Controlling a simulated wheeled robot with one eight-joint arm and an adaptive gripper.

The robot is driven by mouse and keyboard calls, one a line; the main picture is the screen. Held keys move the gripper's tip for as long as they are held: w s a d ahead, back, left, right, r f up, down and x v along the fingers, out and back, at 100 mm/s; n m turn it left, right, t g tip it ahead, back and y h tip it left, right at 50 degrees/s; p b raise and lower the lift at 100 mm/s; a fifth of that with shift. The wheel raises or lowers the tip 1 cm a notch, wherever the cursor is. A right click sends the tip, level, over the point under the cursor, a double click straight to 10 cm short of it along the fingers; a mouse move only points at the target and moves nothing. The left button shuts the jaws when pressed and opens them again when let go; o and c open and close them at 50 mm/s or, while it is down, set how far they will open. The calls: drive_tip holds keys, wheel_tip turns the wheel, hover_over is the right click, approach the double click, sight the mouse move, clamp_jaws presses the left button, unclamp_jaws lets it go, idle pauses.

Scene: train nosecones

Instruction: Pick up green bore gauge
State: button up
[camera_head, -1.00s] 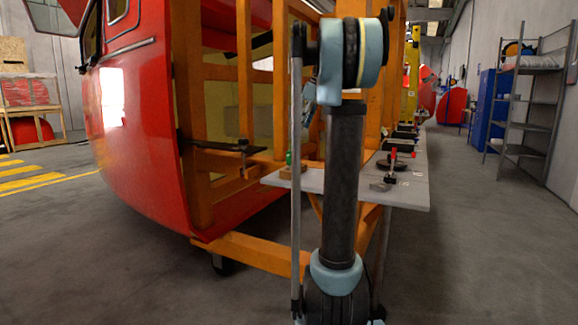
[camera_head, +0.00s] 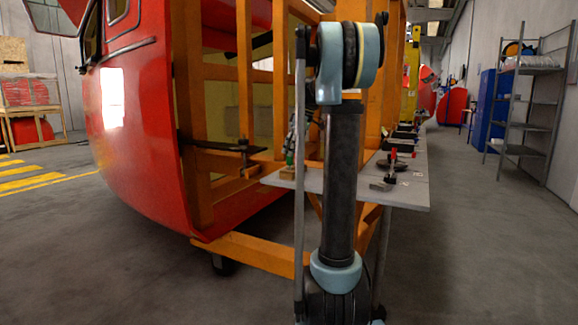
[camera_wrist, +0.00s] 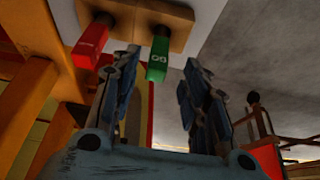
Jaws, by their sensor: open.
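The green bore gauge (camera_wrist: 158,58) stands in a light wooden block (camera_wrist: 178,14) at the top of the wrist view. In the head view it shows as a small green shape (camera_head: 289,158) at the near left of the shelf. My gripper (camera_wrist: 161,66) is open and empty, with one finger on each side of the green gauge in the wrist view. I cannot tell whether they touch it. A red gauge (camera_wrist: 91,42) stands in the same block, left of my left finger. In the head view my arm hides much of the gripper.
The grey shelf (camera_head: 407,192) carries the block and several other tools, including a red-handled one (camera_head: 393,157). An orange frame (camera_head: 258,247) and the red nosecone (camera_head: 135,130) stand at the left. The floor on the right is clear up to the metal rack (camera_head: 527,100).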

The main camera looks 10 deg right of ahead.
sight(289, 165)
drive_tip(key=shift+d+x, duration=0.2)
drive_tip(key=shift+x, duration=1.1)
drive_tip(key=shift+d+x, duration=0.2)
drive_tip(key=shift+x, duration=1.1)
clamp_jaws()
